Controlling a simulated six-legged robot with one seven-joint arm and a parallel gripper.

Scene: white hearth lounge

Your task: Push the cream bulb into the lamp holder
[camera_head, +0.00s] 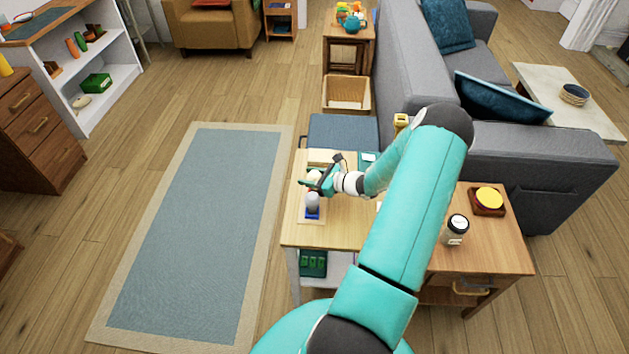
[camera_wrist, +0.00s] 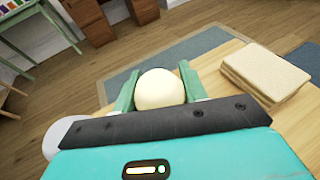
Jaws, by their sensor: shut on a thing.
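The cream bulb (camera_wrist: 159,88) sits between the two green fingers of my gripper (camera_wrist: 158,92) in the wrist view, with only its rounded end showing. In the head view my gripper (camera_head: 318,182) is over the light wooden table (camera_head: 340,232), shut on the bulb (camera_head: 314,175). Just in front of the gripper stands a pale grey rounded piece on a blue base (camera_head: 312,212). I cannot tell whether it is the lamp holder or another lamp. A pale round shape (camera_wrist: 62,135) shows partly behind my gripper in the wrist view. The bulb's lower end is hidden.
A beige block (camera_wrist: 265,72) lies on the table beside the bulb in the wrist view. The grey sofa (camera_head: 540,165) borders the table's far side.

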